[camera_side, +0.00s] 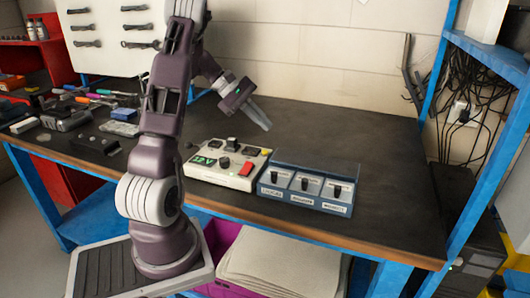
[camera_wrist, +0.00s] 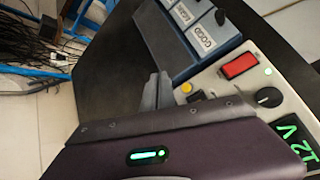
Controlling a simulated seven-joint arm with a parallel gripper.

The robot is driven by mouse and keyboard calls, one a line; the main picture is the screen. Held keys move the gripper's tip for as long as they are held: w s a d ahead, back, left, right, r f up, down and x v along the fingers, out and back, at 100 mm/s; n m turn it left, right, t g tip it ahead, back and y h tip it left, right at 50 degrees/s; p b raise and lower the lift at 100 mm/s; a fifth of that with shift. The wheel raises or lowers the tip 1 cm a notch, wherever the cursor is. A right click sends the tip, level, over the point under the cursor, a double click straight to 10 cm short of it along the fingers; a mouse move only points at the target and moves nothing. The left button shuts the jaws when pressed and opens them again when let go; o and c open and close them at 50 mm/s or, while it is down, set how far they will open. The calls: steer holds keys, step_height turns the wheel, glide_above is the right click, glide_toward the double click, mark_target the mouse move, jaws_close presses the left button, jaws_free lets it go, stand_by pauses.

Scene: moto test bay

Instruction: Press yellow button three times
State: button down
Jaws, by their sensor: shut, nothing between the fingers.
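The yellow button (camera_wrist: 187,88) is small and round and sits near the edge of the cream control box (camera_wrist: 206,82), by the red switch (camera_wrist: 239,66). In the side view the button (camera_side: 266,152) shows at the far right corner of the box (camera_side: 205,176). My gripper (camera_side: 268,128) is shut and empty, its fingers pointing down and right. The fingertips are above the box, near the yellow button's corner and apart from it. In the wrist view the fingertips (camera_wrist: 160,75) appear just left of the button.
A blue panel with several black switches (camera_side: 306,187) stands right of the box. The bench top (camera_side: 385,185) is clear to the right. Pens (camera_side: 100,98) and tools lie at the left. Blue posts and black cables (camera_side: 470,75) are beyond the bench's right end.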

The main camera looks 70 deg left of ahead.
mark_target(265, 153)
steer(key=r+n+y, duration=0.1)
steer(key=n, duration=0.6)
steer(key=r+n+t+y, duration=0.1)
steer(key=n+y, duration=0.1)
steer(key=n, duration=0.6)
steer(key=r+n+y, duration=0.1)
steer(key=n, duration=0.6)
steer(key=shift+s+d+r+n+t+y, duration=0.1)
steer(key=shift+s+d+n+t+y, duration=0.2)
steer(key=shift+s+y, duration=0.1)
steer(key=shift+f, duration=4.4)
steer(key=shift+f, duration=0.4)
